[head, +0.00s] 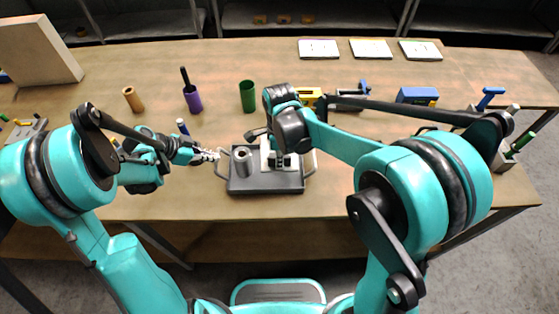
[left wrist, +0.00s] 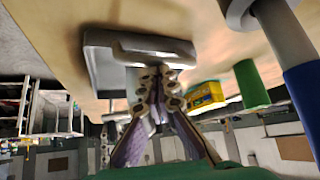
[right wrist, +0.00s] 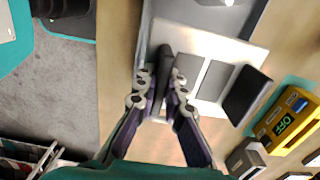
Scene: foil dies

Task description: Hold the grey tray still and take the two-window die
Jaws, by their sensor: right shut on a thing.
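The dark grey tray (head: 265,183) lies near the table's front edge with a loop handle at each end. My left gripper (head: 216,156) is at its left handle; in the left wrist view its fingertips (left wrist: 157,80) are close together beside a grey bar, and their gap is unclear. My right gripper (head: 280,162) is over the tray's back part. In the right wrist view (right wrist: 165,80) it is shut on a dark upright bar (right wrist: 164,58) at one edge of a pale plate with two grey windows (right wrist: 205,105), which looks like the two-window die.
A grey cylinder (head: 242,162) stands on the tray's left part. Behind are a green cup (head: 247,96), a purple holder (head: 192,98) and a yellow device (head: 308,97), also in the right wrist view (right wrist: 290,120). White cards (head: 371,50) lie at the back. Bare table lies front right.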

